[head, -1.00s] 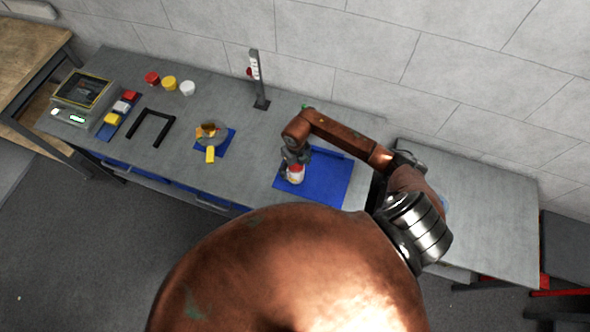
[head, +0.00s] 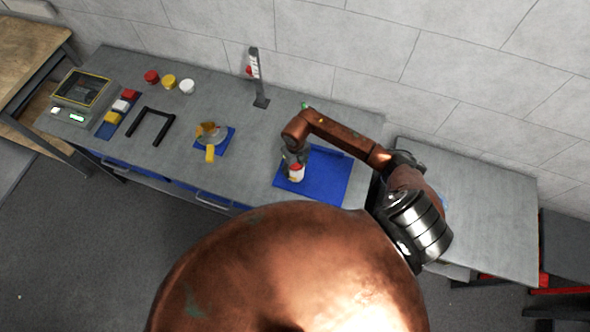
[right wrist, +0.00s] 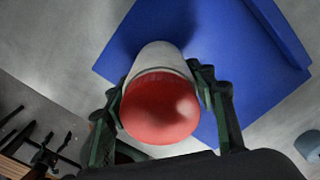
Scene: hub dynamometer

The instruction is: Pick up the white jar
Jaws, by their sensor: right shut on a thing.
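The white jar (head: 297,174) with a red lid is at the left part of a blue mat (head: 330,182) on the grey bench. My right gripper (head: 293,164) reaches down onto it from above. In the right wrist view, the jar's white body (right wrist: 160,58) and red lid (right wrist: 160,108) sit between the two dark green fingers of my right gripper (right wrist: 165,103), which is shut on it. The jar's far end is over the blue mat, and I cannot tell whether it touches the mat. My left gripper is not in view.
Red (head: 152,77), yellow (head: 169,82) and white (head: 187,87) tubs stand at the back left.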

